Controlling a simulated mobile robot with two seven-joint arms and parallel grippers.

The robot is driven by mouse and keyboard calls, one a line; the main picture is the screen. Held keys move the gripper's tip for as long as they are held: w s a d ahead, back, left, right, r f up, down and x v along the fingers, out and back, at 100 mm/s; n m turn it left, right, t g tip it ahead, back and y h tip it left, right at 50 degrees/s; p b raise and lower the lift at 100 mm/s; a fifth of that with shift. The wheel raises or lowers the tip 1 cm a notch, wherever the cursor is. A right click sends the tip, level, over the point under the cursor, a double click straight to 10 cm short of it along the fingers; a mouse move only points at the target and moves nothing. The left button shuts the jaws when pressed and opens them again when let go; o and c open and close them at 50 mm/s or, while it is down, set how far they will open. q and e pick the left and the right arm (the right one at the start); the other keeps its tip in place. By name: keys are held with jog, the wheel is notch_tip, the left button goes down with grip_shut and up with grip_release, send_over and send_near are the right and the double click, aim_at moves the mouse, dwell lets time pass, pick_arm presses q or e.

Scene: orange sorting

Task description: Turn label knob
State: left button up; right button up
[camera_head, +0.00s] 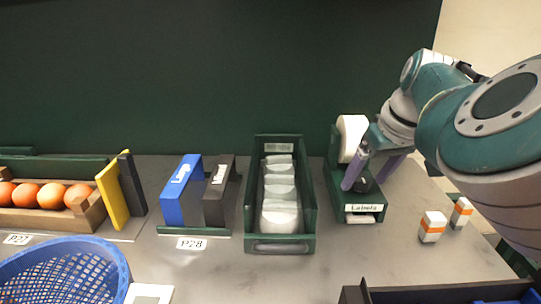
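The label dispenser (335,190) is a dark green stand with a white roll (352,136) and a plate reading "Labels" at its front. A dark round knob (366,186) sits low on it, partly hidden by a finger. My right gripper (367,184) reaches in from the right, its two purple-grey fingers angled down, one on each side of the knob. The fingertips are apart. I cannot tell whether they press on the knob or only stand around it. My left gripper is not in view.
A green bin (282,245) of white packets stands left of the dispenser. Two orange-and-white boxes (432,228) (461,213) stand to its right. A blue basket (62,258), a wooden crate (40,217) of oranges and a dark tray (440,294) are also near.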

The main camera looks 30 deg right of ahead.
grip_shut()
dwell(0.4)
